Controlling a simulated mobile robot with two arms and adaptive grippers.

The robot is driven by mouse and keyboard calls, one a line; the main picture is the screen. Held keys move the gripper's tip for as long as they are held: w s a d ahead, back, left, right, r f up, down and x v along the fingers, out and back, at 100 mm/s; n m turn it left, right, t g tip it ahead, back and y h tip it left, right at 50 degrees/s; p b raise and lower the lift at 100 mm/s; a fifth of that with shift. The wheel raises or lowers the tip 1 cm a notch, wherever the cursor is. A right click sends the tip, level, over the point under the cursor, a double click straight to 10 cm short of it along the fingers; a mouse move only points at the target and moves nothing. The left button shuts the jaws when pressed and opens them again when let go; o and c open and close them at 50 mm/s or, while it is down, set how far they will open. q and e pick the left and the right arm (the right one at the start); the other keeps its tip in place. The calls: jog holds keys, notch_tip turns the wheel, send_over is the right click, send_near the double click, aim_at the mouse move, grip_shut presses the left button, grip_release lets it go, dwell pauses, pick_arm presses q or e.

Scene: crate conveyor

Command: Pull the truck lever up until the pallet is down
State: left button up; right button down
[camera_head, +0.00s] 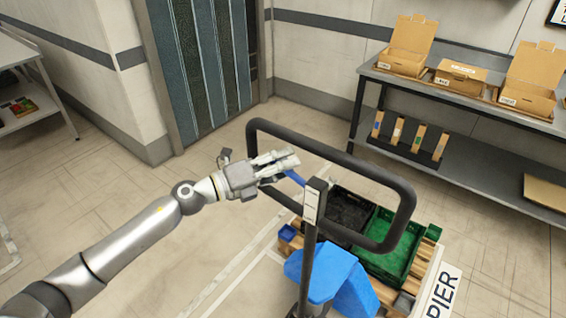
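The pallet truck has a blue body (330,272), a black post and a large black loop handle (408,205). A short blue lever (294,177) sticks out to the left of the post top, inside the loop. My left gripper (290,162) reaches in from the left, with its fingers at the lever's outer end. The fingers overlap the lever in this view, so whether they grip it is unclear. The wooden pallet (433,232) lies beyond the truck, partly hidden by it; its height above the floor is hard to judge. My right gripper is out of view.
A black crate (350,207) and a green crate (391,265) stand on the pallet. A grey shelf table (470,98) with open cardboard boxes (403,66) stands at the back right. A white shelf (15,50) stands at far left. The floor at left is clear.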

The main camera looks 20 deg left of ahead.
pick_arm(q)
jog(key=shift+s+a+r, duration=0.1)
jog(key=v, duration=1.1)
jog(key=shift+s+a, duration=0.25)
jog(key=shift+s, duration=0.05)
dwell(0.4)
